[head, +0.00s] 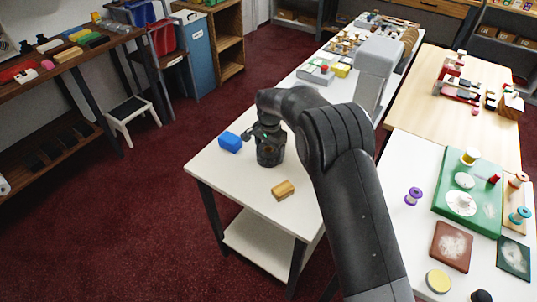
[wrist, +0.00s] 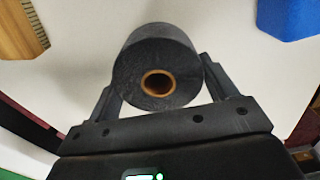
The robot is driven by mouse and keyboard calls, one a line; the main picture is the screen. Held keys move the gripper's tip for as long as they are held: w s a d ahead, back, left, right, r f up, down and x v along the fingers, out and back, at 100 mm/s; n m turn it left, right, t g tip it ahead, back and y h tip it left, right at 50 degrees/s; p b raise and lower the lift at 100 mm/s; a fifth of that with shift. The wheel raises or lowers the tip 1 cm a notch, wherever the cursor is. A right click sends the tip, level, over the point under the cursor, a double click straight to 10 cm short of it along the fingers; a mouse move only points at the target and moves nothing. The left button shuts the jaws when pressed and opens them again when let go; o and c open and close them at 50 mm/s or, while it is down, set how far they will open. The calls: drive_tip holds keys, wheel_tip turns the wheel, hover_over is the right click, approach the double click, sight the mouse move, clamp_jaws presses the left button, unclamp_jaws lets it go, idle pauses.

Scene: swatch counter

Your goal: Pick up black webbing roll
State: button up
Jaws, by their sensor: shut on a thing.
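The black webbing roll (wrist: 150,52) fills the middle of the wrist view, with a brown core ring facing the camera. My gripper (wrist: 161,75) has one finger on each side of it and is shut on it. In the head view my gripper (head: 264,134) is over the white table between a blue block and a wooden-handled brush. There I cannot tell the roll from my dark wrist parts. Whether the roll touches the tabletop is not clear.
The blue block (head: 230,141) and the wooden brush (head: 283,189) lie close by on the white table (head: 225,178). Small goods stand farther back along it. A counter with spools and a green mat (head: 480,205) is at right. The red floor at left is mostly clear.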

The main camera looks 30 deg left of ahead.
drive_tip(key=shift+c, duration=1.1)
drive_tip(key=shift+r, duration=0.15)
